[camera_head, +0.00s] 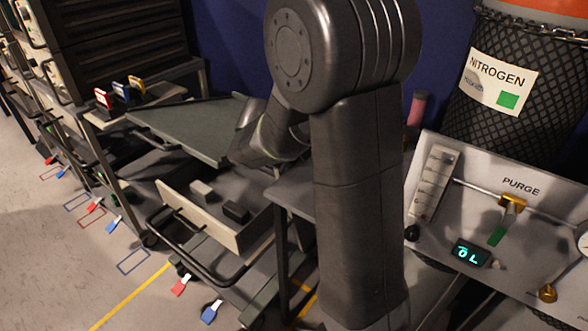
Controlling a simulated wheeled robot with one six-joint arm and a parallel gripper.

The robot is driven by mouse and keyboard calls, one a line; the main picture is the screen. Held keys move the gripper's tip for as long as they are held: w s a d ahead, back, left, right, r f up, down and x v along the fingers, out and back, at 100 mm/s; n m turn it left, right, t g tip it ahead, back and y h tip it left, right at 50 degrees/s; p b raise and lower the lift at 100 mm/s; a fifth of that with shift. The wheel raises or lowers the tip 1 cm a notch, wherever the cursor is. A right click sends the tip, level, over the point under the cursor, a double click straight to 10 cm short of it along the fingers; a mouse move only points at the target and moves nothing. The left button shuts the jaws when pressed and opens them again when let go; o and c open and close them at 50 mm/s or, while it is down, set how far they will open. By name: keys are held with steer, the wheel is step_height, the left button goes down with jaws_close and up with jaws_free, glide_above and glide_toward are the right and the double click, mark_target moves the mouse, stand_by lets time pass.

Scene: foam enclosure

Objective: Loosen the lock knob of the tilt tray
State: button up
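A flat grey-green board that looks like the tilt tray (175,128) slopes across the top of a cart at left centre. Its right end runs behind my arm. I cannot make out its lock knob; it may be hidden behind my arm. My arm stands large and dark in the middle of the view and bends left, its lower links ending near the tray's right side. The fingers of my gripper do not show, so I cannot see whether it touches anything.
An open drawer (200,228) with small blocks juts out below the tray. Red, blue and yellow-tagged items (122,92) stand behind it. A purge panel (440,245) with a valve and lit display, and a nitrogen cylinder (520,130), crowd the right. Floor at lower left is mostly clear.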

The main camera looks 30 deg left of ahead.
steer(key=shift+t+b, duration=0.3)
steer(key=shift+b, duration=0.35)
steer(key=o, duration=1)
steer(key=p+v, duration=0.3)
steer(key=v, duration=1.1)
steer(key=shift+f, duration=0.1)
